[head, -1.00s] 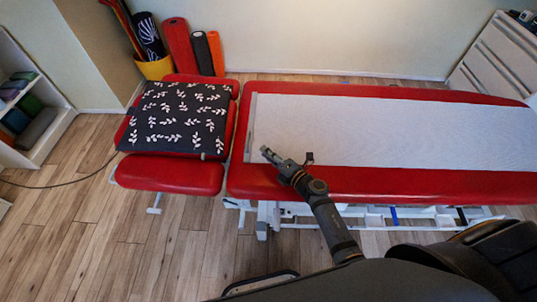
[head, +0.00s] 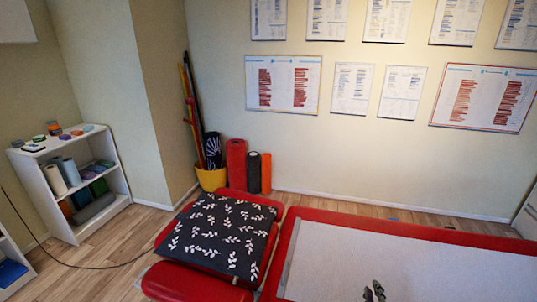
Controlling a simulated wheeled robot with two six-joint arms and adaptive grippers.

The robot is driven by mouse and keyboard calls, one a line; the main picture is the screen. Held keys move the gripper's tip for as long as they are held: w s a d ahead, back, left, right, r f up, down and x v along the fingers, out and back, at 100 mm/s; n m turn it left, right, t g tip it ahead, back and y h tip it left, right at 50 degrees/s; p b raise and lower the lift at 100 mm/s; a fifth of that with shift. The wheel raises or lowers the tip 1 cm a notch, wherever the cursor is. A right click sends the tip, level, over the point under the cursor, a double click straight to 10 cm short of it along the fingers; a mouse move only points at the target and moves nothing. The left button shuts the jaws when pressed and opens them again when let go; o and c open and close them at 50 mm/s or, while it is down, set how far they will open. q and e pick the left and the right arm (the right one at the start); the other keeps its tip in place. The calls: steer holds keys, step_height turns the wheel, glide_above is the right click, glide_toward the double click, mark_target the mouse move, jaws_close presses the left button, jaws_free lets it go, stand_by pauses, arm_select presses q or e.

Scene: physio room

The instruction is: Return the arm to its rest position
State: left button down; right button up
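My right gripper (head: 374,291) shows only by its fingertips at the bottom edge of the head view, in front of the white sheet on the red treatment table. The two fingertips stand apart with nothing between them. The rest of the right arm is below the picture. My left gripper is not in view.
The red treatment table (head: 300,216) carries a white sheet (head: 400,262) and a black leaf-patterned cloth (head: 222,235) on its head section. A white shelf (head: 70,232) stands left. A yellow bin (head: 211,179) and rolled mats (head: 236,165) stand by the wall. Wood floor at left is partly open.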

steer(key=s+a+f+m+g+y, duration=0.1)
steer(key=s+a+m+g+y, duration=0.3)
steer(key=s, duration=0.6)
steer(key=s+a+f+m+g, duration=0.1)
steer(key=s+a+m+g, duration=0.15)
steer(key=s+g, duration=0.5)
steer(key=s+d+f, duration=0.2)
steer(key=f, duration=1.2)
steer(key=s+d+f, duration=0.1)
steer(key=s+f, duration=0.2)
steer(key=f, duration=1.1)
steer(key=s+d+f, duration=0.1)
steer(key=s+f, duration=1.3)
steer(key=s, duration=0.3)
steer(key=shift+s+f+m+g, duration=0.15)
steer(key=shift+f+m+g, duration=0.2)
